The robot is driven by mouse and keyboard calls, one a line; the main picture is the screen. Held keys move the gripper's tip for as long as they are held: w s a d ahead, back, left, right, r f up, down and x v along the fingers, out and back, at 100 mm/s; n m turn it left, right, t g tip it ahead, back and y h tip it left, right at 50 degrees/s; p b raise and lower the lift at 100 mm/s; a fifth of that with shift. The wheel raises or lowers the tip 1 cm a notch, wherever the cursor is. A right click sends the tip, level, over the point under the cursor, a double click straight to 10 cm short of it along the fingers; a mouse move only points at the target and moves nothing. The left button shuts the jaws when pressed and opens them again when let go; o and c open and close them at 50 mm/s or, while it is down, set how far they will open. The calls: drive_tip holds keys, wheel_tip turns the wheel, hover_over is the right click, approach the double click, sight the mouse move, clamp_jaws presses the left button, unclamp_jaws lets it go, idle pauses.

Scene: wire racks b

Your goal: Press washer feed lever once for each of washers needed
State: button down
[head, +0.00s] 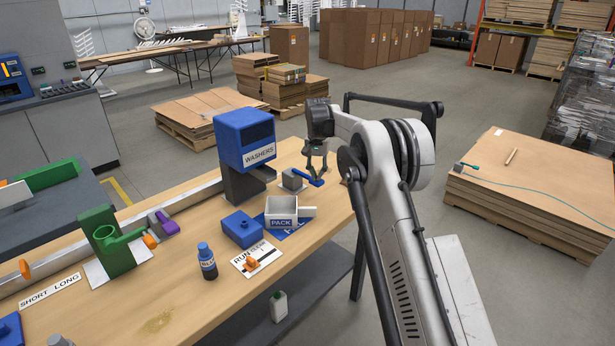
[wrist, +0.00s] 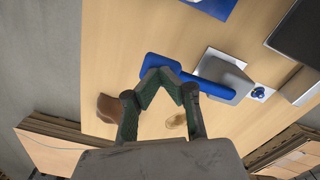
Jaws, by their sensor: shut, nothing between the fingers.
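The blue washer dispenser (head: 243,137), labelled WASHERS, stands on a dark stand at the back of the wooden bench. Beside it on the right is a grey block (head: 292,181) with a blue lever (head: 306,176); the lever also shows in the wrist view (wrist: 160,62), with its rounded end near my fingertips. My gripper (head: 317,177) is shut and empty, right over the lever's end. In the wrist view my fingertips (wrist: 161,80) overlap the lever's near edge; I cannot tell whether they touch it.
A green fixture (head: 110,250) is at the left. The bench's right edge lies close to the lever. A brown object (wrist: 110,107) is near my fingers.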

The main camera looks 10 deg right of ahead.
drive_tip(key=shift+f+b, duration=0.55)
drive_tip(key=shift+f, duration=0.9)
drive_tip(key=shift+r, duration=0.15)
drive_tip(key=shift+r+p, duration=0.35)
drive_tip(key=shift+r, duration=1.3)
drive_tip(key=shift+f, duration=0.1)
